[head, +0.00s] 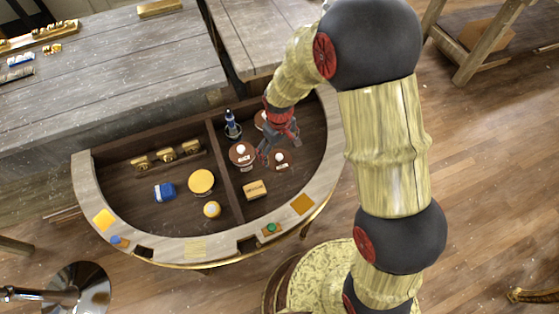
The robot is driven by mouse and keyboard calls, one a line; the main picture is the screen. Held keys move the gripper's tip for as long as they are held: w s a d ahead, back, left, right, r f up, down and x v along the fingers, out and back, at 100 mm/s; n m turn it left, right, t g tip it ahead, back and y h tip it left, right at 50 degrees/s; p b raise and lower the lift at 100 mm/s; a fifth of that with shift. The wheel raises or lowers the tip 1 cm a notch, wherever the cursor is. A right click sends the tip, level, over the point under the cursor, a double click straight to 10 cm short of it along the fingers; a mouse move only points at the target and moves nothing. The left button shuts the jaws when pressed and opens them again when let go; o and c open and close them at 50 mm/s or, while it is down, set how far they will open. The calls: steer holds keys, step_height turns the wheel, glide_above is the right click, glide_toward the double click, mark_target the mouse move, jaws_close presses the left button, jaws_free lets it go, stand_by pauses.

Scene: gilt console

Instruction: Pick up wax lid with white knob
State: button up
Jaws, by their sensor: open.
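Several round brown pieces with white knobs stand in the right compartment of the half-round console. One (241,155) is left of my gripper and carries a pale label. A smaller one (282,162) is just below the fingers, and another (259,121) is partly hidden behind the gripper. The labels are too small to read, so I cannot tell which is the wax lid. My gripper (279,151) is open, pointing down between the labelled piece and the smaller one. I see nothing between its fingers; contact cannot be told.
A divider (223,165) splits the console (85,185). A dark bottle (231,126) stands near the divider, and a tan block (255,190) lies below. The left compartment holds a yellow disc (201,181), a blue item (164,192) and a white-topped yellow piece (211,209).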

mark_target(279, 156)
step_height(279, 156, down, 3)
steer(key=shift+b, duration=0.4)
steer(key=shift+a+r, duration=0.1)
steer(key=c, duration=1.1)
